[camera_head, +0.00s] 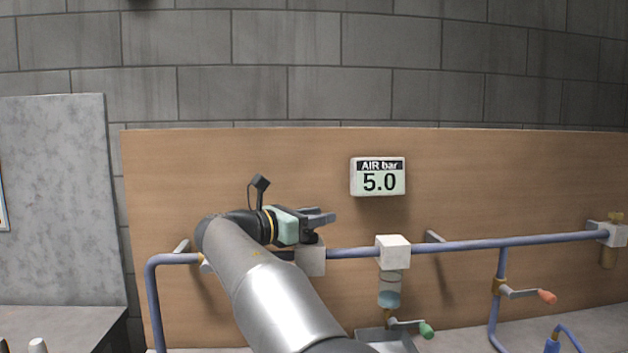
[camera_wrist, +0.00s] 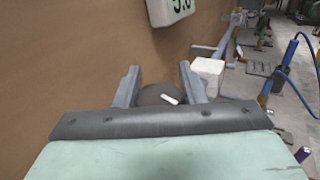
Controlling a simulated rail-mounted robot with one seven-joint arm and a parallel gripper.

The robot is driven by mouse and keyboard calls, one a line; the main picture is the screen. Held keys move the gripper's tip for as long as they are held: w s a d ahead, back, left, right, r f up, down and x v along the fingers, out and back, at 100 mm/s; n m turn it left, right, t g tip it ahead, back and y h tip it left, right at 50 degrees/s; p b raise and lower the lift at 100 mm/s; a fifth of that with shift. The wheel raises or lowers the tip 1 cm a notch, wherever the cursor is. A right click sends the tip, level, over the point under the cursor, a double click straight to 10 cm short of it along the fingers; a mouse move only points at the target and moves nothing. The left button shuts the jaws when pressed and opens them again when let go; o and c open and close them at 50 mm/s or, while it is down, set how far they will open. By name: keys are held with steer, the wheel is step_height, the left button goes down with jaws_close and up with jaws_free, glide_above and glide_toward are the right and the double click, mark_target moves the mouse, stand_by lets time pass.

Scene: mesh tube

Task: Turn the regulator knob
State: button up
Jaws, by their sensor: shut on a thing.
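The regulator knob (camera_wrist: 156,96) is a dark round knob with a white pointer mark, between my fingers in the wrist view. My gripper (camera_wrist: 160,84) has one finger on each side of it and is shut on it. In the head view my gripper (camera_head: 322,217) is over the white regulator block (camera_head: 312,260) on the blue pipe. There the knob is mostly hidden by the gripper. The AIR bar display (camera_head: 378,177) on the brown board reads 5.0. Its lower part also shows in the wrist view (camera_wrist: 172,8).
A blue pipe (camera_head: 465,245) runs along the brown board (camera_head: 500,185). To the right of the regulator are a white block with a clear bowl (camera_head: 391,280), a green-handled valve (camera_head: 425,330) and an orange-handled valve (camera_head: 545,296). The board above the pipe is clear around the display.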

steer(key=m+g+h+p, duration=0.1)
steer(key=p, duration=0.2)
steer(key=r+m+g+h+p, duration=0.1)
steer(key=g+p, duration=0.1)
steer(key=p, duration=0.2)
steer(key=shift+s+r+m+p, duration=0.1)
steer(key=shift+m+p, duration=0.2)
steer(key=m+g+p, duration=0.1)
steer(key=g+p, duration=0.1)
steer(key=p, duration=0.1)
steer(key=m+g+h+p, duration=0.1)
steer(key=p, duration=0.2)
steer(key=shift+s+d+g, duration=0.15)
steer(key=shift+s+g, duration=0.05)
steer(key=shift+g, duration=0.2)
steer(key=g+p, duration=0.1)
steer(key=p, duration=0.1)
steer(key=m+g+p, duration=0.1)
steer(key=shift+s+f+m+h+p, duration=0.1)
steer(key=shift+f+m+h+p, duration=0.2)
steer(key=shift+f+p, duration=0.1)
steer(key=shift+f+g+p, duration=0.1)
steer(key=shift+g+p, duration=0.3)
steer(key=shift+p, duration=0.1)
steer(key=shift+s+d+f+m, duration=0.1)
steer(key=shift+f+m, duration=0.1)
steer(key=shift+m, duration=0.1)
steer(key=o, duration=1)
steer(key=shift+r, duration=0.1)
